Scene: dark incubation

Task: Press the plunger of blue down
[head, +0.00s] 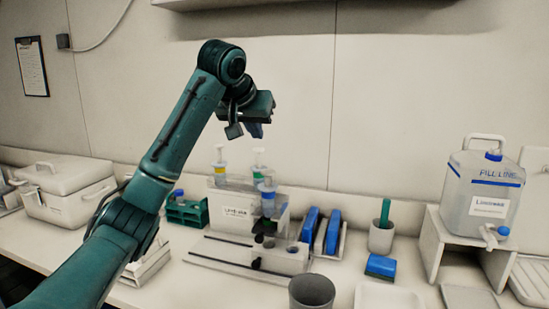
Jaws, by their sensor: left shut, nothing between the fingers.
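A white stand with a printed label (237,211) on the bench holds several upright plunger units. The blue one (266,188) is at the front right, with a blue collar and a pale plunger on top. A yellow-marked one (219,170) stands to its left and a green-marked one (258,157) just behind it. My left gripper (246,130) is in the air above the stand, above and slightly left of the blue unit in the picture, apart from it. Its fingers look shut and hold nothing. My right gripper is out of view.
A dark grey cup (312,290) stands in front of the stand. Blue items (320,232) lean in a rack to its right, near a blue sponge-like block (381,266). A water container (483,193) sits on a white riser at right. A green tube rack (187,211) is left.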

